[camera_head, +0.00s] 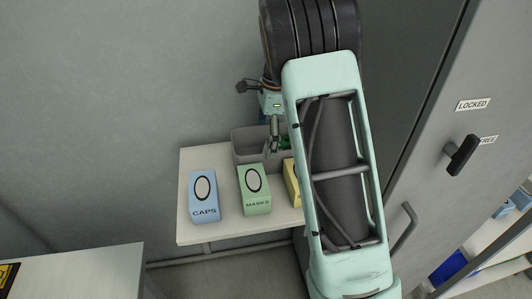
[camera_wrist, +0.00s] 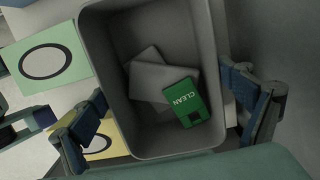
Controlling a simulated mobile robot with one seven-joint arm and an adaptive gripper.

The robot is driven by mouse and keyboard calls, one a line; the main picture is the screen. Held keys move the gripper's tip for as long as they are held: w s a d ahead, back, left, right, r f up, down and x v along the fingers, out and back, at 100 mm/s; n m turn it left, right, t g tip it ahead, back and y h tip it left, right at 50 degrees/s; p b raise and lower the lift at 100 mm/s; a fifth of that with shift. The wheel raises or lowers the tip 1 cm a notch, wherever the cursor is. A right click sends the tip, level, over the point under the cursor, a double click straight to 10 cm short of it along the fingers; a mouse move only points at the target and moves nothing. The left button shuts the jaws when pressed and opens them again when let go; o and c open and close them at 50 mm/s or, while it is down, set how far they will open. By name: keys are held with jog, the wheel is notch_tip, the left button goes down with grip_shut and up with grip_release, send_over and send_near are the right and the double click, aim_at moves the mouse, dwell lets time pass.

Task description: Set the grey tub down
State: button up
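The grey tub (camera_head: 243,147) is at the back of the white table, behind the boxes. In the wrist view the tub (camera_wrist: 112,75) is upright and seen from above, with its inside open to view. It holds a green card (camera_wrist: 186,102) marked CLEAN and grey flat pieces (camera_wrist: 152,72). My gripper (camera_head: 273,135) is over the tub.
A blue CAPS box (camera_head: 203,196), a green MASKS box (camera_head: 254,190) and a yellow box (camera_head: 291,183) stand in front of the tub on the table (camera_head: 235,228). The back wall is close behind. A grey cabinet with a black handle (camera_head: 462,155) is at the right.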

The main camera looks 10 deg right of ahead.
jog(key=c, duration=0.9)
jog(key=shift+r, duration=0.2)
jog(key=shift+c, duration=0.2)
